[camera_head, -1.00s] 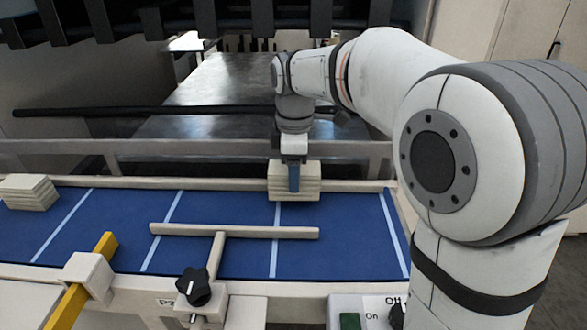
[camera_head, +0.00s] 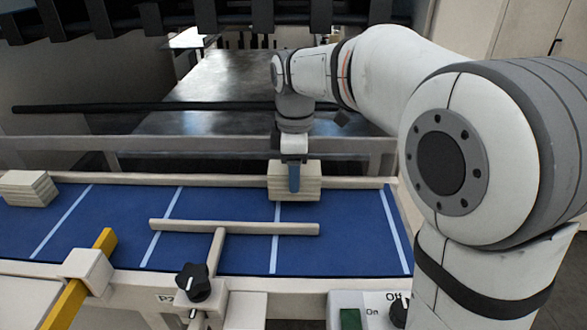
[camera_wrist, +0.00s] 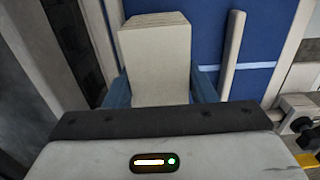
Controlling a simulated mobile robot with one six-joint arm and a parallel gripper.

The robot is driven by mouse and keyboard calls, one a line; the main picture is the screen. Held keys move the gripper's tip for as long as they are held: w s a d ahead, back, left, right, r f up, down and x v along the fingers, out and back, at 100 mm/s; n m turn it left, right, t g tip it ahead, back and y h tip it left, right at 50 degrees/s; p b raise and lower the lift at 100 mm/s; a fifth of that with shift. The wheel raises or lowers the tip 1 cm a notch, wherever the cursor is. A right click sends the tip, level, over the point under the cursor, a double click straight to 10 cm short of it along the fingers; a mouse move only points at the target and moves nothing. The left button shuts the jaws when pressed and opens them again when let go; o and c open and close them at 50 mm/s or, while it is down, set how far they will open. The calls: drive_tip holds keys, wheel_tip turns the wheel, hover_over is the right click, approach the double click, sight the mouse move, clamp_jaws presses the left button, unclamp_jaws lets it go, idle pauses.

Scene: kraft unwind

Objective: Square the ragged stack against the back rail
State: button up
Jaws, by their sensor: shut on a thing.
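The pale stack of flat layers (camera_head: 311,183) stands on the blue belt in front of the back rail (camera_head: 215,183). My gripper (camera_head: 294,190) is shut on it from above, with one blue finger on its near face. In the wrist view the stack (camera_wrist: 157,60) is between both blue fingers, and its top looks even. The back rail (camera_wrist: 98,40) runs close along its left side there. I cannot tell whether the stack touches the rail.
A second pale stack (camera_head: 29,189) sits at the belt's far left. A cream T-shaped bar (camera_head: 235,228) with a black knob (camera_head: 192,283) crosses the belt's front middle. A yellow bar (camera_head: 104,242) stands at the front left. The blue belt (camera_head: 110,215) is clear between the stacks.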

drive_tip(key=shift+s, duration=0.45)
idle(0.4)
drive_tip(key=o, duration=1.2)
drive_tip(key=shift+c, duration=0.2)
